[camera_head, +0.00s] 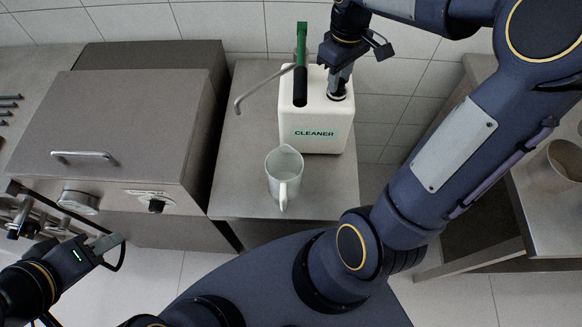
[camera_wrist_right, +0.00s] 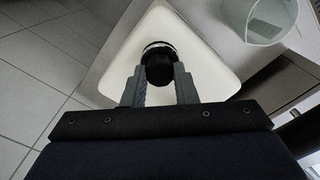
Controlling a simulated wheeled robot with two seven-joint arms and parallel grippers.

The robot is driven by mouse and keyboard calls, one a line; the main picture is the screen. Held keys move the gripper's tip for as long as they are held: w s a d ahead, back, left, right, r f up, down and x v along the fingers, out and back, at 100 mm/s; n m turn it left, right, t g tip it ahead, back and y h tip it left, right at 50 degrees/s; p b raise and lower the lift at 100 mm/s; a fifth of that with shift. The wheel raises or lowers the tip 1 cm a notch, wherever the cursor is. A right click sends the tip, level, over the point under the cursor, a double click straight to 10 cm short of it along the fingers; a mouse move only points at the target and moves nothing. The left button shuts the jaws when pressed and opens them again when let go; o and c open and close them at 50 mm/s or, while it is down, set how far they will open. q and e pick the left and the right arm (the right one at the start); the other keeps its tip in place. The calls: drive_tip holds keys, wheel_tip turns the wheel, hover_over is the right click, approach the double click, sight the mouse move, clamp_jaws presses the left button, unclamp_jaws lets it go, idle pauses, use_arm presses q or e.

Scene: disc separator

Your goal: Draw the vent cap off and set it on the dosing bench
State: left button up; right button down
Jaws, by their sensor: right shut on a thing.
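The white cleaner container (camera_head: 318,143) stands on the metal bench (camera_head: 240,190), with its CLEANER label facing me. The black vent cap (camera_wrist_right: 158,66) is at the container's top right corner, as seen from the head. My right gripper (camera_head: 338,88) points down at that corner. In the right wrist view, the right gripper's (camera_wrist_right: 158,82) two grey fingers close on the cap from both sides. The cap is at the container's opening; I cannot tell whether it is seated or slightly raised. My left gripper (camera_head: 106,243) is at the lower left, away from the container, with its jaw gap unclear.
A clear jug (camera_head: 284,172) stands in front of the container; it also shows in the right wrist view (camera_wrist_right: 270,18). A metal cabinet (camera_head: 120,125) stands left.

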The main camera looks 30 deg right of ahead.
wheel_tip(320, 180, up, 5)
drive_tip(key=p, duration=0.4)
drive_tip(key=shift+r, duration=0.1)
idle(0.5)
